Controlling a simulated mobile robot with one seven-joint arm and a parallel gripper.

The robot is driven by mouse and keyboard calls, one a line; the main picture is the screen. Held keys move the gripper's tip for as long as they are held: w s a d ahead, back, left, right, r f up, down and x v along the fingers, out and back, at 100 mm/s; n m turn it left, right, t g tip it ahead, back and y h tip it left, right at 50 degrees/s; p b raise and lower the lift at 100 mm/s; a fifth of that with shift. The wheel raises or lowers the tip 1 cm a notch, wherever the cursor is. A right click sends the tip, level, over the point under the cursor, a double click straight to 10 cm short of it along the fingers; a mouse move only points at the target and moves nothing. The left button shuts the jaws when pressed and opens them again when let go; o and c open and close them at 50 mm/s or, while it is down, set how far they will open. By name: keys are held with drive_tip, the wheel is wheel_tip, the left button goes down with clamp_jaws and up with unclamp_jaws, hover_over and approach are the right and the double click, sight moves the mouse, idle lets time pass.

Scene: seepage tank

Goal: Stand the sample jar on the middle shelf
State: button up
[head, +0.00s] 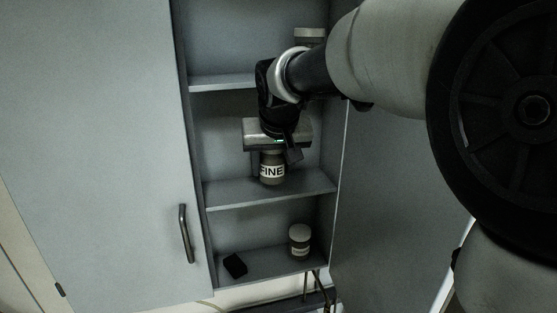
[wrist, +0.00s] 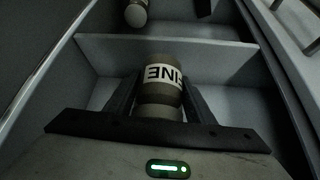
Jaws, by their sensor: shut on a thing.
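The sample jar (head: 272,170) is brown with a white label reading "FINE". It is at the middle shelf (head: 232,195) of the open cabinet, upright in the head view. My gripper (head: 273,150) is above it with its fingers shut on its upper part. In the wrist view the jar (wrist: 163,78) is between the two fingers (wrist: 158,100). The jar's base appears at or just above the shelf board; I cannot tell whether it touches. The gripper hides the jar's top in the head view.
Another jar (head: 300,240) with a pale lid and a black block (head: 235,265) are on the bottom shelf. A jar (head: 310,36) is on the top shelf, partly hidden by my arm. Cabinet doors stand left (head: 100,140) and right (head: 395,200). The middle shelf is otherwise clear where visible.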

sight(271, 169)
drive_tip(key=w, duration=0.4)
drive_tip(key=shift+a+r+p, duration=0.1)
drive_tip(key=shift+a+p, duration=0.2)
drive_tip(key=shift+a, duration=0.05)
drive_tip(key=shift+f, duration=1.8)
drive_tip(key=shift+f, duration=0.15)
drive_tip(key=o, duration=1.3)
drive_tip(key=shift+s+r, duration=0.15)
drive_tip(key=shift+r, duration=0.15)
drive_tip(key=v, duration=1.1)
drive_tip(key=shift+s+d+r, duration=0.1)
drive_tip(key=shift+r, duration=0.2)
